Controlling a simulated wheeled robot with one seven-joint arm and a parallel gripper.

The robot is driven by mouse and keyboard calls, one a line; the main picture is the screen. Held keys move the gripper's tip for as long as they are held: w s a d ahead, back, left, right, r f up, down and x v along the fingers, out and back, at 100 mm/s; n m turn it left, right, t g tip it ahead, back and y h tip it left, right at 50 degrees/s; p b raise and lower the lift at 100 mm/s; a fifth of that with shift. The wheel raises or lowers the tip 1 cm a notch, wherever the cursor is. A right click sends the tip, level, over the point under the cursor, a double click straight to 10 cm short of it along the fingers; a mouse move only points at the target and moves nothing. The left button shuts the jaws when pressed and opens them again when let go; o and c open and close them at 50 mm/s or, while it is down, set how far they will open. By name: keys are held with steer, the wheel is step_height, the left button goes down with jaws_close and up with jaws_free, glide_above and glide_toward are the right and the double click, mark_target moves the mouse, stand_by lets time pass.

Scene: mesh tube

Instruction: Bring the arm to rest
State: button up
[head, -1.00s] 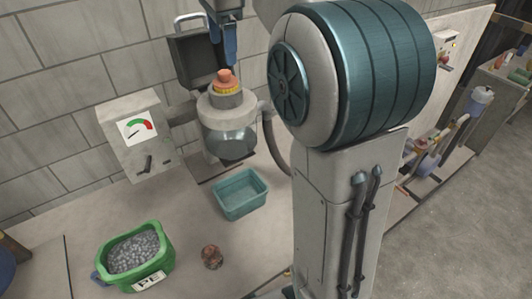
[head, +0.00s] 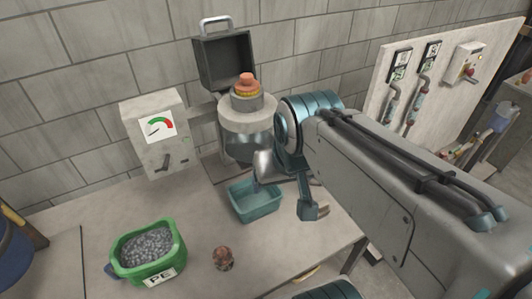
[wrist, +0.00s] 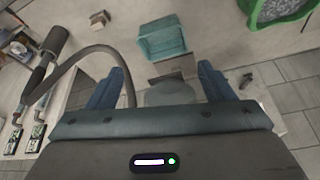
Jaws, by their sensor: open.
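My gripper (head: 282,195) is in front of the grey machine (head: 247,112), low near the teal tray (head: 257,204), with my arm reaching in from the right. In the wrist view my gripper (wrist: 160,84) shows two blue fingers spread wide with nothing held between them. The machine's round vessel (wrist: 170,93) appears beyond the gap between the fingers. The teal tray (wrist: 160,38) lies above the fingers in that picture. In the head view my arm hides part of the machine's right side and vessel.
An orange-and-yellow piece (head: 246,85) sits on top of the machine, by a raised dark lid (head: 224,62). A green tub (head: 122,259) of grey pellets and a small brown object (head: 224,258) stand on the table at left front. A valve panel (head: 440,85) is at right.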

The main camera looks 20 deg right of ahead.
steer(key=shift+s+f+n, duration=0.4)
steer(key=shift+s+f, duration=0.05)
steer(key=shift+f, duration=0.2)
step_height(320, 180, down, 6)
steer(key=b, duration=0.5)
steer(key=shift+w+g, duration=0.15)
steer(key=shift+g, duration=0.15)
